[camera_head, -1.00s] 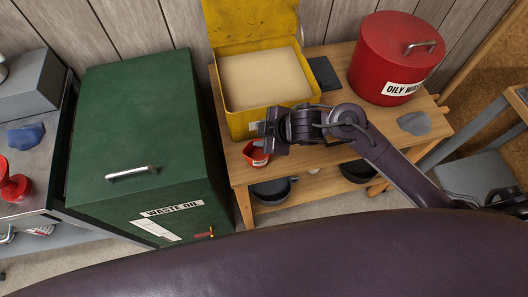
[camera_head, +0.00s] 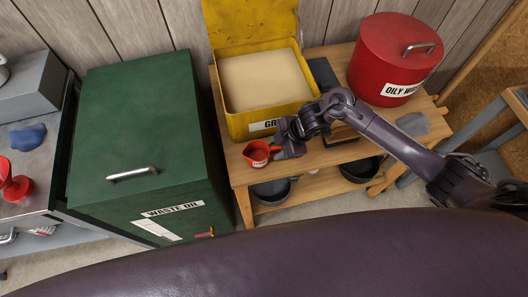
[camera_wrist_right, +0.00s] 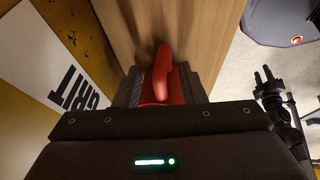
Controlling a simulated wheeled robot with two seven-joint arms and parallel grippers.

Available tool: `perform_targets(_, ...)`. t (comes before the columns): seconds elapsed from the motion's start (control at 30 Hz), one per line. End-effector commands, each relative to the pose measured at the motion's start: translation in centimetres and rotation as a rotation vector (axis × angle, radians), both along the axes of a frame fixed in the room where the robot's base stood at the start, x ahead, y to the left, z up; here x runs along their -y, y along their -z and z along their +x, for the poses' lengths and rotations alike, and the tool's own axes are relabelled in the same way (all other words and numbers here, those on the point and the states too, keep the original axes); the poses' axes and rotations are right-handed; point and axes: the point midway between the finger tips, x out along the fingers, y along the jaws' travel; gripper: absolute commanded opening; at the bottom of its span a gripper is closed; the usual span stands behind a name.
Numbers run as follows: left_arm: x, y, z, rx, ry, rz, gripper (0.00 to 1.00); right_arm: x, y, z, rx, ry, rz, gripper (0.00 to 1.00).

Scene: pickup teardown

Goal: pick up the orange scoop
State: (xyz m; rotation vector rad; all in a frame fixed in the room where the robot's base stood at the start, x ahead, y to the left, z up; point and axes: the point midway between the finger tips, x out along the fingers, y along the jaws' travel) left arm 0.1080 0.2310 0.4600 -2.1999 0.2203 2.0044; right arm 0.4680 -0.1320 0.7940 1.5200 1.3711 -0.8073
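The orange scoop (camera_head: 258,153), red-orange with a cup-like body, stands on the wooden bench in front of the yellow grit bin. My right gripper (camera_head: 281,149) is low over the bench at the scoop's right side. In the right wrist view the scoop's handle (camera_wrist_right: 166,82) lies between the two fingers (camera_wrist_right: 165,92). The fingers look apart, with gaps beside the handle. Much of the scoop's body is hidden behind the gripper in that view.
The open yellow grit bin (camera_head: 240,122) stands just behind the scoop. A green waste oil cabinet (camera_head: 135,130) is to the left. A red oily waste can (camera_head: 395,55) stands at the back right. Dark pans (camera_head: 270,193) sit on the shelf below.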

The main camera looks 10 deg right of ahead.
Motion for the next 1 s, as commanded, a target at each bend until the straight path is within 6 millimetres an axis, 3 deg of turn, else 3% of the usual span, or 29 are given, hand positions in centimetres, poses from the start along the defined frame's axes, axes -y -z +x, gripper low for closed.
perform_targets(0.27,0.02,0.0,0.01,0.0,0.0,0.0,0.36,-0.16,0.34,0.05,0.0,0.0,0.0,0.35)
perform_targets(0.53,0.03,0.0,-0.01,0.0,0.0,0.0,0.36,-0.14,0.32,0.05,0.0,0.0,0.0,0.0)
perform_targets(1.0,0.03,-0.02,-0.03,0.0,0.0,0.0,0.36,-0.16,-0.19,0.12,0.003,-0.001,0.001,0.0)
